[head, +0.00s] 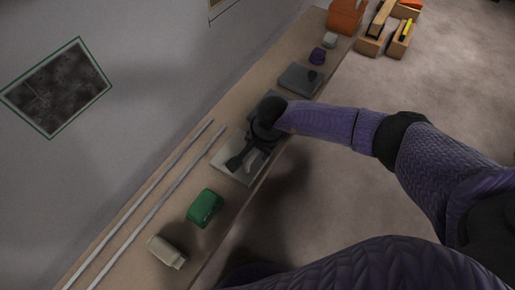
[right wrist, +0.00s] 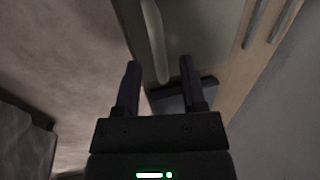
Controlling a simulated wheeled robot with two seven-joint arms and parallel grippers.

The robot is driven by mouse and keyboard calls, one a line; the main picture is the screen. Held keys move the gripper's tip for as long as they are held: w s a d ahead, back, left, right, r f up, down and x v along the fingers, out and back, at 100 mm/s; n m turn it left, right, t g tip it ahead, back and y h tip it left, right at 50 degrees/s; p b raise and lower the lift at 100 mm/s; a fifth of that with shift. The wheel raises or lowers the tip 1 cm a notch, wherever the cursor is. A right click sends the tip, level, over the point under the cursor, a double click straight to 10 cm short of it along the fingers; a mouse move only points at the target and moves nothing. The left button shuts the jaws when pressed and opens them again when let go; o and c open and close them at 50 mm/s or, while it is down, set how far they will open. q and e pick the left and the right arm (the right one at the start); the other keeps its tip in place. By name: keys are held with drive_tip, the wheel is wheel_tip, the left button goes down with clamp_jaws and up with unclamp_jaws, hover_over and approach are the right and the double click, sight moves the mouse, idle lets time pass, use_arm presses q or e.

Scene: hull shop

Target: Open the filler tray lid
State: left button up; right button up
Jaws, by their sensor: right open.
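The filler tray lid (head: 228,168) looks like a flat light grey panel on the bench, under my right gripper (head: 246,160). A pale curved handle (head: 253,163) stands on it. In the right wrist view the lid (right wrist: 200,28) fills the top middle, and the handle (right wrist: 154,35) runs down toward the space between the fingertips of my right gripper (right wrist: 160,64). The jaws are open, with a finger on each side of the handle's near end. I cannot tell if they touch it. The lid looks shut. My left gripper is not in view.
On the bench (head: 178,207), a green object (head: 205,207) and a beige roll (head: 167,252) lie nearer; two rods (head: 150,203) run along the wall side. Beyond the tray are a dark flat box (head: 299,79), a purple item (head: 317,56) and an orange box (head: 345,16). The right-hand floor has free room.

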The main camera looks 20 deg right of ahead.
clamp_jaws()
idle(1.4)
